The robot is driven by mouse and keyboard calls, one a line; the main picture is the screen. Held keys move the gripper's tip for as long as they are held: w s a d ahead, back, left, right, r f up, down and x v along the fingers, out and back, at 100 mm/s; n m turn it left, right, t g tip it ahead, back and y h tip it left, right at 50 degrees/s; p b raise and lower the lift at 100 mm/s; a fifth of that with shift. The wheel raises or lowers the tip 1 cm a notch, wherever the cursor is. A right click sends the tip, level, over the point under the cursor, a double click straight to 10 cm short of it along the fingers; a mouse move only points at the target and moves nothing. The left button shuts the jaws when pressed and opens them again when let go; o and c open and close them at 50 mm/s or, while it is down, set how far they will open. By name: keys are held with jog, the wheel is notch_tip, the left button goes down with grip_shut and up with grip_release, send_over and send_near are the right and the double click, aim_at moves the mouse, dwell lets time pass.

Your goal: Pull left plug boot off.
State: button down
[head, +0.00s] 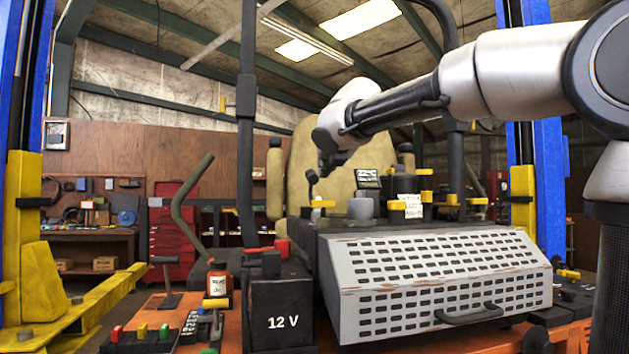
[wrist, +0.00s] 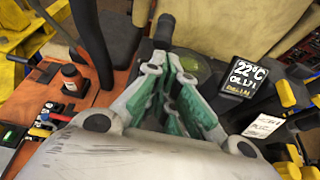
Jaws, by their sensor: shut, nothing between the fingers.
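My gripper (head: 325,164) hangs over the engine deck at the end of my arm in the head view. In the wrist view its green-padded fingers (wrist: 172,62) are shut with nothing between them. A black, rounded cap on a stem (head: 312,178), which looks like a plug boot, stands just below and left of the gripper in the head view. A dark cylindrical end (wrist: 165,29) shows just beyond the fingertips in the wrist view; I cannot tell whether it is the same part or whether the fingers touch it. No second boot can be made out clearly.
A small 22°C display (head: 367,178) and yellow-capped parts (head: 405,206) stand right of the gripper. A perforated grey cover (head: 430,275) is in front. A 12 V battery (head: 282,310) and an oil bottle (head: 218,282) stand at left. A dark upright post (head: 246,120) rises left of the gripper.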

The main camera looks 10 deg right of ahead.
aim_at(312, 182)
jog(key=x, duration=0.9)
jog(key=shift+w+f, duration=0.1)
jog(key=shift+w, duration=0.3)
jog(key=shift+w+r, duration=0.35)
jog(key=shift+w, duration=0.3)
